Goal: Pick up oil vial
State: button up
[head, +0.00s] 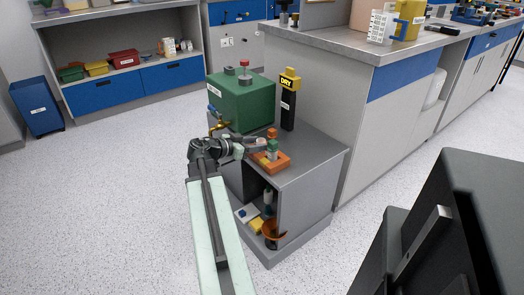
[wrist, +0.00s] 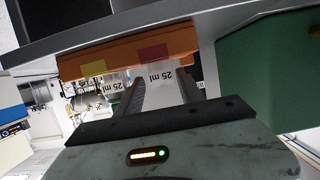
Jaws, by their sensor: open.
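Two small vials stand upright in an orange rack (head: 268,164) on a grey cabinet top. One has an orange cap (head: 272,133) and the other a green cap (head: 272,146); I cannot tell which holds oil. My gripper (head: 250,146) is at the rack's left side, level with the vials. The wrist view is upside down and shows my gripper (wrist: 161,92) open, a vial marked 25 ml (wrist: 160,80) between its fingers. Contact is not clear. The second vial (wrist: 115,83) stands beside it, outside the fingers. The rack (wrist: 125,52) has yellow and red patches.
A green box (head: 242,102) with a brass tap stands behind my gripper. A black post with a yellow DRY top (head: 288,98) stands behind the rack. A funnel (head: 274,234) and bottles sit in the open shelf below. A tall counter (head: 335,110) rises at the right.

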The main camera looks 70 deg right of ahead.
aim_at(264, 141)
jog(key=b+x, duration=0.1)
jog(key=x, duration=0.4)
jog(key=shift+d+r, duration=0.1)
jog(key=shift+d, duration=0.15)
grip_shut()
jog(key=shift+r, duration=0.15)
